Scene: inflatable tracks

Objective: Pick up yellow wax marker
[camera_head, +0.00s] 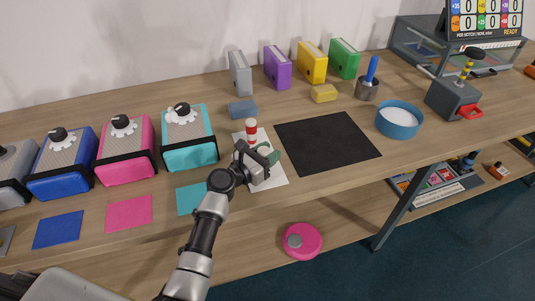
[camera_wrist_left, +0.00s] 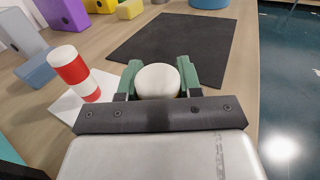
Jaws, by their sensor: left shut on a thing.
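My left gripper (camera_head: 268,155) is over the white sheet (camera_head: 274,181) near the table's front edge. In the left wrist view its green fingers (camera_wrist_left: 158,80) are shut on a pale, round-ended object (camera_wrist_left: 158,79). No other thing is clearly a yellow wax marker. My right gripper is not in view.
A black mat (camera_head: 327,142) lies right of the gripper. A blue block (camera_head: 242,109), a yellow block (camera_head: 323,93) and several binders (camera_head: 312,63) are behind. A blue bowl (camera_head: 399,120) stands to the right, a teal box (camera_head: 189,139) to the left.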

